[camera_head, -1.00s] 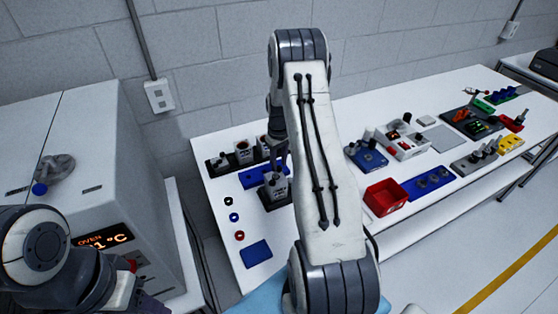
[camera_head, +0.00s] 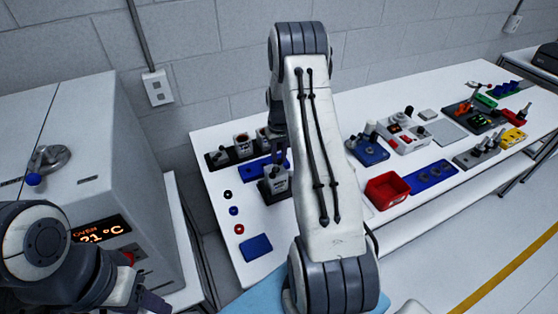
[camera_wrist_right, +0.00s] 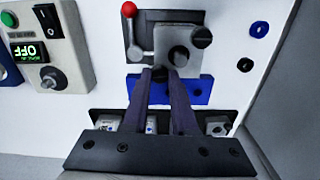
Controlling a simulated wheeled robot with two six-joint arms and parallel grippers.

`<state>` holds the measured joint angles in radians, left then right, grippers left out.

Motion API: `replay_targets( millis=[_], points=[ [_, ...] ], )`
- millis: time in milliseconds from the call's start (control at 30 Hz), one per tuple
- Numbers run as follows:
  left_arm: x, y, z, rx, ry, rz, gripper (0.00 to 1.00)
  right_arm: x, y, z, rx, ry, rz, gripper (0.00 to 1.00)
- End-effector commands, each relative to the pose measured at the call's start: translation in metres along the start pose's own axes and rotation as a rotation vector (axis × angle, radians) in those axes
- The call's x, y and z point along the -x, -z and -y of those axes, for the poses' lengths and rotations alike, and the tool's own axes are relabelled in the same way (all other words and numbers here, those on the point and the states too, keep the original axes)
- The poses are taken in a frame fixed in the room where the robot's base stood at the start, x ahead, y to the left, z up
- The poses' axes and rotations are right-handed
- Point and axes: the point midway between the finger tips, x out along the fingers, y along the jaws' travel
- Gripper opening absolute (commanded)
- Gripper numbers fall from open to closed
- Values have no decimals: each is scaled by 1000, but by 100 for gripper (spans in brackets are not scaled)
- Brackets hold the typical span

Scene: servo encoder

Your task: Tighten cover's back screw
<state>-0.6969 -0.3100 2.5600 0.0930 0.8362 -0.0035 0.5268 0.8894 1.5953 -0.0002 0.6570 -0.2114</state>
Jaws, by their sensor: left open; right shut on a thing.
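The grey servo unit with its cover (camera_wrist_right: 178,42) sits in a dark fixture with a red-balled lever (camera_wrist_right: 128,10). It also shows in the head view (camera_head: 276,182), partly behind my right arm. Another dark screw head (camera_wrist_right: 178,57) is at the near edge, by the blue tray. My right gripper (camera_wrist_right: 162,74) points down there, shut on a dark screw head between its fingertips; the exact contact is partly hidden. My left gripper (camera_head: 150,302) is open at the lower left, partly cut off.
A blue tray (camera_wrist_right: 205,90) and a dark rack (camera_wrist_right: 103,115) of servo units stand close by. A switch box (camera_wrist_right: 45,50) is beside the fixture. A red bin (camera_head: 387,190) and several rings lie on the table. An oven (camera_head: 100,190) stands at the left.

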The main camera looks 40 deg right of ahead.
Motion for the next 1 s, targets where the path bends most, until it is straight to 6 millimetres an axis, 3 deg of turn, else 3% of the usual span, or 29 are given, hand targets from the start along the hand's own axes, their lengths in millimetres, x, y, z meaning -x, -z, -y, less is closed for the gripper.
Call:
replay_targets(
  millis=[200, 467, 500, 533, 867, 1000],
  points=[
    [-9, 0, 1, 2, 0, 0, 55, 0, 0, 0, -131, 0, -1, 0],
    [-8, 0, 1, 2, 0, 0, 55, 1, 0, 0, -135, 0, -1, 0],
    [-8, 0, 1, 2, 0, 0, 55, 1, 0, 0, -135, 0, -1, 33],
    [-8, 0, 1, 2, 0, 0, 55, 1, 0, 0, -135, 0, -1, 40],
    [-9, 0, 1, 2, 0, 0, 55, 2, 0, 0, -133, 0, -1, 40],
    [-16, -1, 1, 2, 0, 0, 55, 14, 2, 0, -133, -1, -5, 40]
  ],
)
